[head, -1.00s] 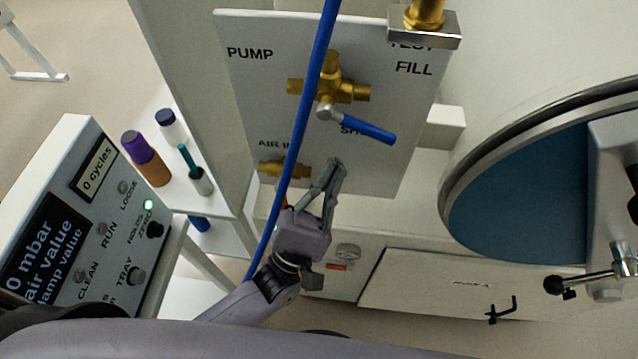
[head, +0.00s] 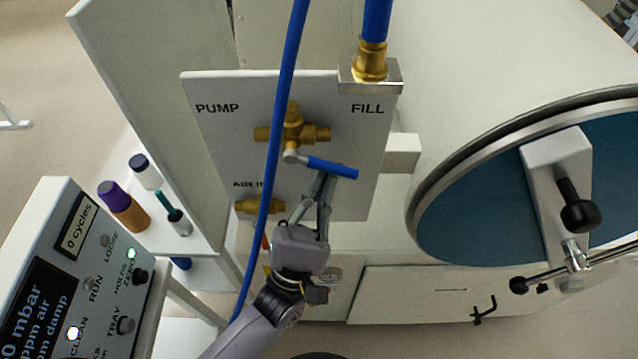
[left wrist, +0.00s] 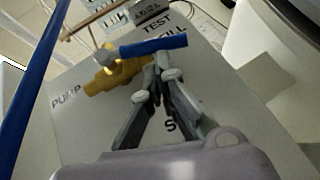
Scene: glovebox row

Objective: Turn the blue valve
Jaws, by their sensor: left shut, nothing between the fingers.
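The blue valve handle (head: 331,167) sits on a brass valve body (head: 293,131) on the white panel marked PUMP and FILL. The lever points to the right and slightly down from its pivot. In the left wrist view the blue lever (left wrist: 153,47) lies just beyond the fingertips. My left gripper (head: 323,180) is shut and empty, its tips right at the underside of the lever; I cannot tell whether they touch it. The fingertips also show in the left wrist view (left wrist: 160,60). My right gripper is not in view.
A blue hose (head: 275,160) hangs in front of the panel, left of my gripper. A brass air fitting (head: 258,206) is at lower left. A round glovebox door (head: 470,205) stands right. A control box (head: 75,260) and bottles (head: 125,208) are at left.

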